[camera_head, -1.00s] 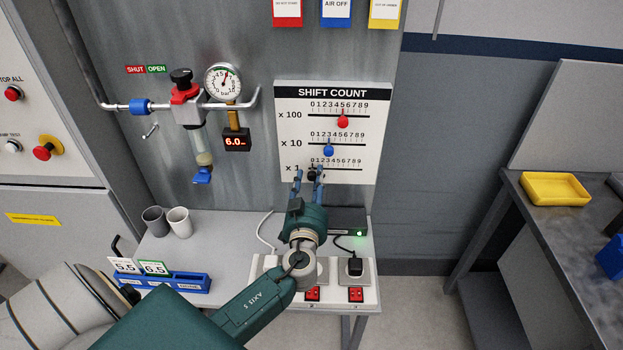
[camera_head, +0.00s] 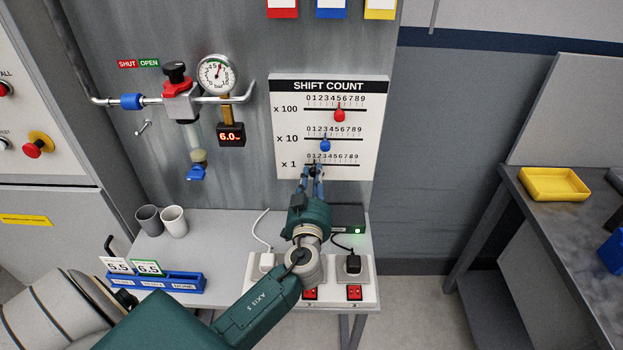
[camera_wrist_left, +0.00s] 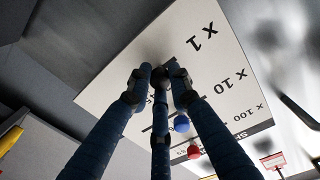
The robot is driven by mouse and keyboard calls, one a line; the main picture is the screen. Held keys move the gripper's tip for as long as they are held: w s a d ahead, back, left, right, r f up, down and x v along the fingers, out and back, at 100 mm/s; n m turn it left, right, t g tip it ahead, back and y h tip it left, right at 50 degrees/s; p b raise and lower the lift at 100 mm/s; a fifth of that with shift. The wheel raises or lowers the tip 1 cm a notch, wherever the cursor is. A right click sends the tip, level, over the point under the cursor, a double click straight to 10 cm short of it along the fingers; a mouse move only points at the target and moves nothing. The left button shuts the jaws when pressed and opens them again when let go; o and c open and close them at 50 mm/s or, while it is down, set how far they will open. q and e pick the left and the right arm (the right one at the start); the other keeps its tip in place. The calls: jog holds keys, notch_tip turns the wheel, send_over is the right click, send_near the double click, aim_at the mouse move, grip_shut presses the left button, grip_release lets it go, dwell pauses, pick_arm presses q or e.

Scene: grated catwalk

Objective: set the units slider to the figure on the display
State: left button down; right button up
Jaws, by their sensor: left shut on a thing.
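The shift count board (camera_head: 283,125) is a white panel with three sliders. The units slider, marked x 1, is the lowest; its black knob (camera_wrist_left: 161,77) shows between my fingers in the left wrist view. My left gripper (camera_head: 312,171) is shut on this knob near the low end of its scale; the fingers hide most of it in the head view. The blue x 10 knob (camera_head: 325,146) stands near 3 and the red x 100 knob (camera_head: 339,116) near 5. A small display (camera_head: 231,136) under the gauge reads 6.0 in red. My right gripper is out of view.
The pressure gauge (camera_head: 217,74) and pipe valve (camera_head: 180,98) are left of the board. Below, the bench (camera_head: 215,235) carries two cups, a blue card holder (camera_head: 158,282) and sockets with plugs. A yellow tray (camera_head: 554,185) is at the right.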

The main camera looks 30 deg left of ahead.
pick_arm(q)
jog(key=c, duration=1.6)
grip_release()
jog(key=shift+f, duration=0.1)
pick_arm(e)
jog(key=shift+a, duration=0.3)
pick_arm(q)
jog(key=shift+s+d, duration=0.2)
jog(key=shift+s, duration=0.15)
jog(key=v, duration=1.1)
jog(key=shift+s, duration=0.15)
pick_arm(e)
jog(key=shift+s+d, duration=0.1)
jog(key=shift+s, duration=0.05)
